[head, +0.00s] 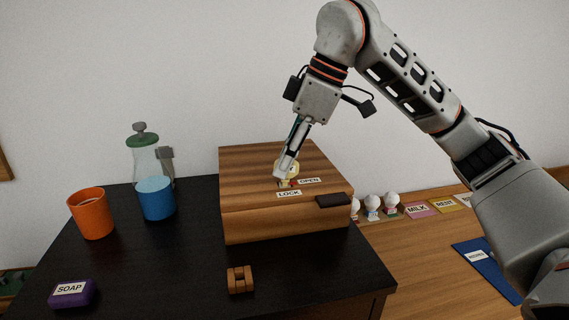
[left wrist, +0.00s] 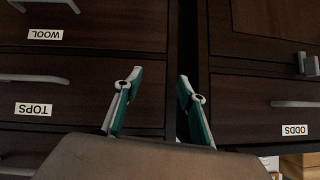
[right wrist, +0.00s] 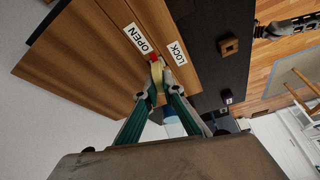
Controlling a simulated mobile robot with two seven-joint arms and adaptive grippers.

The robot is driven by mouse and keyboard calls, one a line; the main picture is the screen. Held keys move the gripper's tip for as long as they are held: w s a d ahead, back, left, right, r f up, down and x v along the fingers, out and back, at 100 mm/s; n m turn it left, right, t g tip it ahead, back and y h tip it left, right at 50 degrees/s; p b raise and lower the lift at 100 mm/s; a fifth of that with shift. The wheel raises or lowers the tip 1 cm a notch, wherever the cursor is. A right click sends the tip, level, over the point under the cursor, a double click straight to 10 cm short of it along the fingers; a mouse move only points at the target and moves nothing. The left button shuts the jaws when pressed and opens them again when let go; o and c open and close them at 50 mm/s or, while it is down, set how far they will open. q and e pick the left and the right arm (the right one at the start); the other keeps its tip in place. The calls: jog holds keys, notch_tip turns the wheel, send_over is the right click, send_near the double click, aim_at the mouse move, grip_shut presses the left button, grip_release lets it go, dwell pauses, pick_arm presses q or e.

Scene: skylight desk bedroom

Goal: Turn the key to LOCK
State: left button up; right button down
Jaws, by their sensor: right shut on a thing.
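The wooden box (head: 245,175) stands on the black desk top, with an OPEN label (head: 309,181) and a LOCK label (head: 289,194) on its lid. The yellow key (right wrist: 158,74) stands at the lid beside these labels, with a small red mark at its foot. My right gripper (head: 283,169) comes down from above and is shut on the key; its fingers hide part of it. In the right wrist view the red mark lies nearer the OPEN label than the LOCK label; the key's exact angle is unclear. My left gripper (left wrist: 159,78) is open and empty before dark drawers.
An orange mug (head: 90,215), a blue cup (head: 156,199) and a glass jar (head: 147,160) stand left of the box. A purple soap block (head: 72,293) and small wooden piece (head: 240,280) lie in front. Several white-topped figures (head: 373,207) stand right.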

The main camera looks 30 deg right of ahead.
jog(key=shift+m+h+b, duration=0.3)
jog(key=shift+m+b, duration=0.05)
jog(key=shift+m, duration=0.35)
jog(key=shift+m+t, duration=0.3)
jog(key=shift+m, duration=0.2)
jog(key=shift+m+h+b, duration=0.3)
jog(key=shift+m+b, duration=0.15)
jog(key=shift+m, duration=0.05)
jog(key=shift+m+t+h+b, duration=0.3)
jog(key=shift+m+t, duration=0.1)
jog(key=shift+m, duration=0.6)
